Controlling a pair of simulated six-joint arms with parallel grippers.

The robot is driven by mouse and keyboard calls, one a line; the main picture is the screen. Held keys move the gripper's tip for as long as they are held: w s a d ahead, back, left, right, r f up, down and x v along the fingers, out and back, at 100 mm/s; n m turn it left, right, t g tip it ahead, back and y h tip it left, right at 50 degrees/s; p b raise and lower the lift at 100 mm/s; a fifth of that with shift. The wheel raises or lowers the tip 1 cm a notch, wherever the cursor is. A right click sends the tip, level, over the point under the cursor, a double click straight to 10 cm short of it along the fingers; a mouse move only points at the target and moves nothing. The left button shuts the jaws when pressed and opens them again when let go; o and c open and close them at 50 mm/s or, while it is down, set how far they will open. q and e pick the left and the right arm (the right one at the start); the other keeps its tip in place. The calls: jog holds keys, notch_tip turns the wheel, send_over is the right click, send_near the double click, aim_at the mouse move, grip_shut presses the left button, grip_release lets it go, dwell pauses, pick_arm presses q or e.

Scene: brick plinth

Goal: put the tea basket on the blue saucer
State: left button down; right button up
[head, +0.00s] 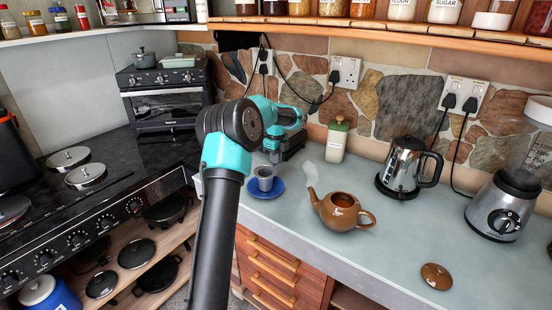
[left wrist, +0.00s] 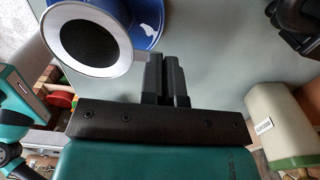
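The tea basket (head: 265,179), a small grey cup shape, stands upright on the blue saucer (head: 273,193) on the counter. In the left wrist view the basket (left wrist: 84,40) shows a pale rim and dark inside, with the blue saucer (left wrist: 150,18) beneath and behind it. My left gripper (head: 272,155) is just behind the saucer in the head view. Its fingers (left wrist: 167,58) are together with nothing between them, beside the basket and apart from it. My right gripper is not in view.
A brown teapot (head: 342,211) stands open and steaming right of the saucer; its lid (head: 437,276) lies at the front right. A kettle (head: 405,168), a blender (head: 505,205) and a green-topped canister (head: 337,140) stand behind. The counter between teapot and lid is clear.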

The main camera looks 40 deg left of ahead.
pick_arm(q)
jog(key=shift+f, duration=0.1)
jog(key=c, duration=1.8)
grip_release()
jog(key=o, duration=0.5)
jog(key=shift+c, duration=0.2)
notch_tip(320, 180, up, 12)
